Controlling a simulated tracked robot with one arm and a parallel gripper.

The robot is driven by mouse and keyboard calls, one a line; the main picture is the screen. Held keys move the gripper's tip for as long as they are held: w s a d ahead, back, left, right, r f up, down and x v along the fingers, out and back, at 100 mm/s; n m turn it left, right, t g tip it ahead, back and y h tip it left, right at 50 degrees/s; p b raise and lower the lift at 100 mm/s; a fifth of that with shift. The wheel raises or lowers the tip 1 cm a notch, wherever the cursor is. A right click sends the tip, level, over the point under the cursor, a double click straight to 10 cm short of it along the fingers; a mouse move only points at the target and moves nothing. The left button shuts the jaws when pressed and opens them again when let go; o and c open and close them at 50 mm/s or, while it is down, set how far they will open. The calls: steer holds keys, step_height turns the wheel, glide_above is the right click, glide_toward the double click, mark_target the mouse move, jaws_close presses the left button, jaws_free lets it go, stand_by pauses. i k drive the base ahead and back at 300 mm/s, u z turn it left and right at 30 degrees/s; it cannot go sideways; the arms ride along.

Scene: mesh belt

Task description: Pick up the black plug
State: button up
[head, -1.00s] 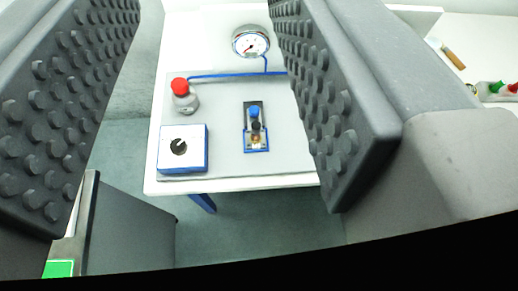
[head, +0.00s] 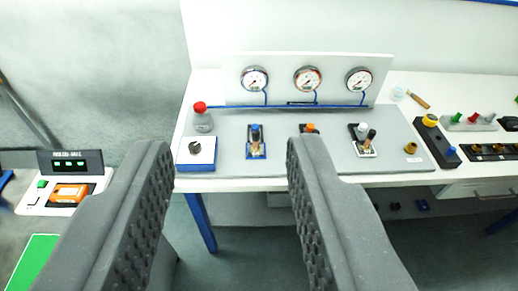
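I cannot pick out the black plug for certain. Small dark pieces (head: 396,206) lie on the low shelf beneath the bench, too small to tell apart. A dark-topped part (head: 371,134) also stands on the right valve of the grey panel. My gripper (head: 230,148) is open and empty, its two studded grey fingers wide apart. It is in front of the bench, apart from everything on it. The right finger hides part of the middle valve with the orange top (head: 311,128).
The white bench carries a grey panel (head: 285,127) with gauges, a red-capped bottle (head: 202,118) and a knob box (head: 196,153). At right is a rack of coloured plugs (head: 470,122). A device with an orange part (head: 72,193) stands at left.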

mark_target(371, 135)
steer(key=z, duration=0.15)
steer(key=i, duration=0.7)
steer(key=z, duration=0.8)
steer(key=k, duration=0.55)
steer(key=z, duration=0.3)
steer(key=i, duration=0.75)
steer(key=z, duration=0.2)
